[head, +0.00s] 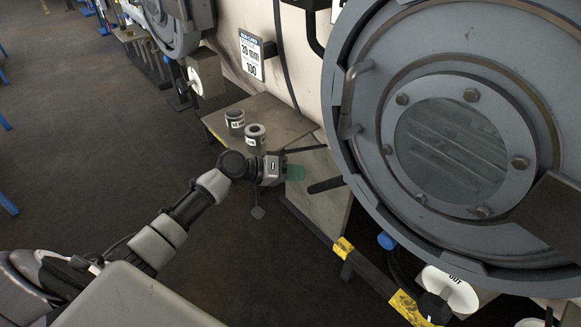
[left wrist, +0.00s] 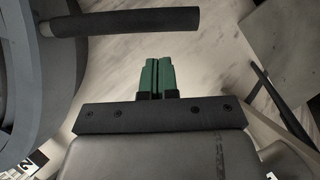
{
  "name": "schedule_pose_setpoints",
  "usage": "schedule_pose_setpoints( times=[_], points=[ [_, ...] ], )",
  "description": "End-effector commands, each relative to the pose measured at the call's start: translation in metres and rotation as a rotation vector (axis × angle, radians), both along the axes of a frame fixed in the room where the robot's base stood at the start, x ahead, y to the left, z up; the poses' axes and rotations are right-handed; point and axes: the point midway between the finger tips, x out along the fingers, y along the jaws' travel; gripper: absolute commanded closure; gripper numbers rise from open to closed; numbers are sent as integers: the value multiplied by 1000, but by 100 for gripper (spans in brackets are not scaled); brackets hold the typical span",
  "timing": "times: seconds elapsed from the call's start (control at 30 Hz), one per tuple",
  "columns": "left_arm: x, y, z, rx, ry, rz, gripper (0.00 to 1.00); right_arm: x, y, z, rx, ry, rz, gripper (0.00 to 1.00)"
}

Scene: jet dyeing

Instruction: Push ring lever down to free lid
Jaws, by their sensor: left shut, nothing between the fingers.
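The round grey lid (head: 450,140) with a bolted glass window fills the right of the head view. A black lever handle (head: 325,185) sticks out from the left side of its ring (head: 345,128). In the left wrist view the black handle (left wrist: 125,22) crosses the upper left, beyond the fingertips and apart from them. My left gripper (head: 295,172) is shut and empty, just left of the lever and slightly above it in the head view. Its green fingers (left wrist: 156,76) are pressed together in the left wrist view. My right gripper is not in view.
Two labelled cans, one (head: 235,122) and another (head: 255,138), stand on a small shelf (head: 285,122) behind my left gripper. A curved grab handle (head: 350,95) sits on the ring above the lever. A yellow-marked rail (head: 375,275) runs below. Open floor (head: 90,140) lies left.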

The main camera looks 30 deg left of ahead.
Motion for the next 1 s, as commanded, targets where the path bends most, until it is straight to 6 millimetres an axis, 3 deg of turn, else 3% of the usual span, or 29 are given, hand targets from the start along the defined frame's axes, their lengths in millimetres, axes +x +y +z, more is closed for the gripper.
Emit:
schedule_pose_setpoints(
  times=[0.2,0.5,1.0],
  points=[
    [-23,31,10,5,-2,5,100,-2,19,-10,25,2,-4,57],
    [-52,66,28,5,-3,6,100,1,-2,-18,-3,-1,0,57],
    [-58,75,35,3,-5,5,100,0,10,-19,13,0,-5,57]
  ],
)
